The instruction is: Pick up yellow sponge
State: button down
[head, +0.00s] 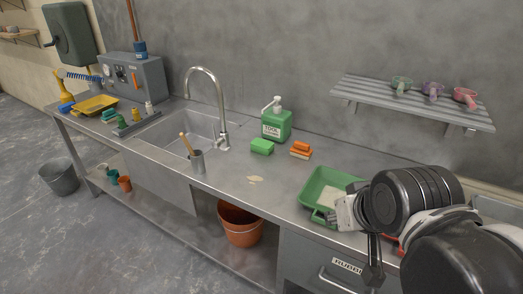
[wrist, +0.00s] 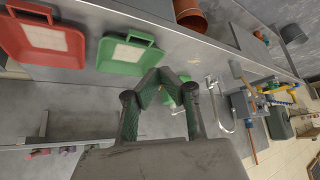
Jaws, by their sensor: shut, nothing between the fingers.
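I cannot make out a yellow sponge for certain. A green sponge-like block (head: 262,146) lies in front of the green soap bottle. An orange block with a pale base (head: 300,149) lies to its right. My gripper (wrist: 160,78) is shut and empty, its fingertips meeting in the wrist view. In the head view my arm is at the lower right, over the counter's right end and well away from the yellow item.
A green tub (head: 325,193) lies beside my arm; a red tub (wrist: 40,40) is next to it in the wrist view. A slatted shelf (head: 415,99) holds cups above. The counter's middle is mostly clear.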

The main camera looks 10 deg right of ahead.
jog(key=c, duration=2.4)
grip_release()
jog(key=o, duration=1.6)
jog(key=shift+o, duration=0.2)
